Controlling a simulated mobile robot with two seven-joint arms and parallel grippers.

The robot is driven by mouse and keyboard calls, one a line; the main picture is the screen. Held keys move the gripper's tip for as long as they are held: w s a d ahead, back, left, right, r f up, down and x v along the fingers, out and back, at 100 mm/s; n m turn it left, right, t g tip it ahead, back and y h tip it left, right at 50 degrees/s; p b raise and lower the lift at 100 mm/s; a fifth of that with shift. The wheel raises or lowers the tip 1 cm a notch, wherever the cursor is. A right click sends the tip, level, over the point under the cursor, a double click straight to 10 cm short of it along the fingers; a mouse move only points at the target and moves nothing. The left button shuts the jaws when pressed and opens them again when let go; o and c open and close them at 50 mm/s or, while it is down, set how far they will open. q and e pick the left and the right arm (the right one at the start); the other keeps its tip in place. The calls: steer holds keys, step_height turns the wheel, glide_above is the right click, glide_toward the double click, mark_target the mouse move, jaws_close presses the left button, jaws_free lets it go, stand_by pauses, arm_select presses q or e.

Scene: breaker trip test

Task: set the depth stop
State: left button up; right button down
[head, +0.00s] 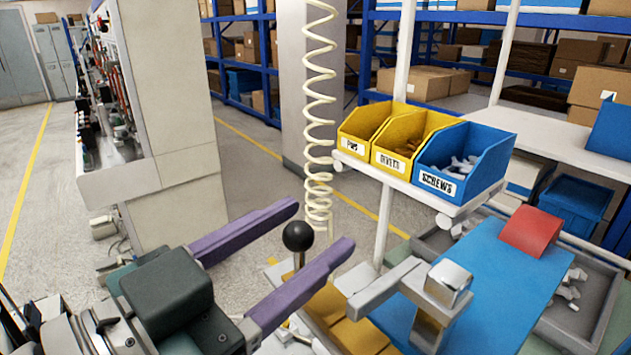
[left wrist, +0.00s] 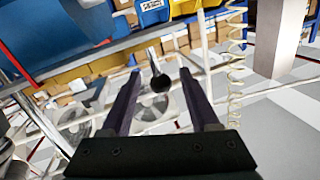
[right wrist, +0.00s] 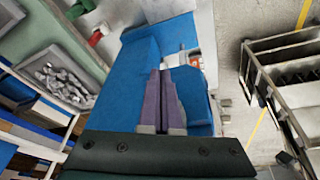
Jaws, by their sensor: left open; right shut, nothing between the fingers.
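A black ball knob (head: 298,236) on a thin metal rod stands between the purple fingers of my left gripper (head: 325,222) in the head view. The fingers are spread apart, with a gap on each side of the knob. The left wrist view also shows the knob (left wrist: 160,83) between the two fingers, near their tips. I cannot tell whether this knob belongs to the depth stop. My right gripper (right wrist: 162,74) shows only in the right wrist view. Its purple fingers are together and empty, in front of a blue surface (right wrist: 155,45).
A grey bracket with a shiny metal block (head: 449,280) stands right of the knob, by a blue panel (head: 500,285) with a red block (head: 530,230). Yellow and blue bins (head: 455,165) sit on a shelf behind. A coiled cream hose (head: 318,100) hangs behind the knob.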

arm_select(q)
steer(key=x, duration=0.3)
steer(key=shift+w+d+p, duration=0.1)
steer(key=shift+w+p, duration=0.05)
steer(key=shift+p, duration=0.15)
jaws_close()
stand_by(0.3)
stand_by(0.9)
